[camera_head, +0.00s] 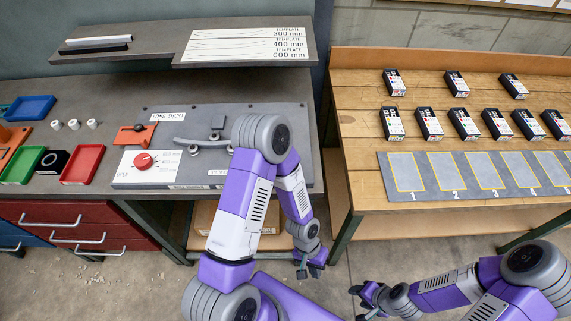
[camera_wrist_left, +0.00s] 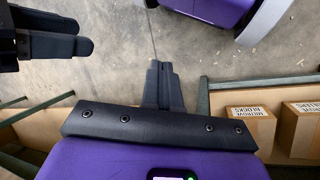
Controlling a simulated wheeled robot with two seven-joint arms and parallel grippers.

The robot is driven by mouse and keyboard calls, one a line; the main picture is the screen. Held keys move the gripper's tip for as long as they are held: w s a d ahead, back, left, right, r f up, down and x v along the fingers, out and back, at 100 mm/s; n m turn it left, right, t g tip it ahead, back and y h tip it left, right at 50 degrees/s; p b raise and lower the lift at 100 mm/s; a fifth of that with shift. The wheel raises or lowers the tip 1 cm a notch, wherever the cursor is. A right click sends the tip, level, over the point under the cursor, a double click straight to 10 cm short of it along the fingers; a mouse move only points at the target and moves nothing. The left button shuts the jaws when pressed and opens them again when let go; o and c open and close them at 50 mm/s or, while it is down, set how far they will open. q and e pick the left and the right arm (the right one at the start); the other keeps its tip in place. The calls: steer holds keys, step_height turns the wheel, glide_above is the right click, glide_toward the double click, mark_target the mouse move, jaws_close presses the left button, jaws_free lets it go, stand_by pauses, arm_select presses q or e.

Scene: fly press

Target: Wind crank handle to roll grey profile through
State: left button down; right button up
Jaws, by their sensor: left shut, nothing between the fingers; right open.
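A bench machine on a grey plate (camera_head: 190,113) stands at centre left in the head view. A grey, slightly curved profile (camera_head: 207,143) lies across it, its right end near or behind my left arm. A red knob (camera_head: 144,161) sits on a white dial, and an orange block with a dark knob (camera_head: 137,130) is above it. I cannot make out the crank handle for certain; my left arm covers the plate's right part. My left gripper (camera_head: 308,272) is shut and empty, low in front of the bench; its closed fingers show in the left wrist view (camera_wrist_left: 163,85). My right gripper (camera_head: 360,303) is open and empty, away from the machine.
Red (camera_head: 83,164), green (camera_head: 22,165) and blue (camera_head: 30,108) trays lie left of the machine. A shelf (camera_head: 150,54) with bars and a template board is behind. A wooden table (camera_head: 365,120) with small boxes and a numbered mat (camera_head: 470,192) stands right. Cartons (camera_wrist_left: 250,130) sit below the bench.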

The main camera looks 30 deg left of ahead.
arm_select(q)
steer(key=w+a+r+t+y+p, duration=0.15)
steer(key=w+r+y+p, duration=0.3)
steer(key=r, duration=0.65)
steer(key=w+a+r+y+p, duration=0.25)
steer(key=r+y+p, duration=0.2)
steer(key=r, duration=0.75)
steer(key=w+a+r+y+p, duration=0.1)
steer(key=w+r+y+p, duration=0.35)
steer(key=r, duration=0.65)
steer(key=s+a+f, duration=0.1)
steer(key=a+f, duration=0.5)
steer(key=a, duration=0.5)
steer(key=shift+f+m+p, duration=0.2)
steer(key=shift+m+p, duration=0.2)
steer(key=shift+p, duration=0.05)
arm_select(e)
step_height(320, 180, up, 16)
steer(key=shift+s+f, duration=0.1)
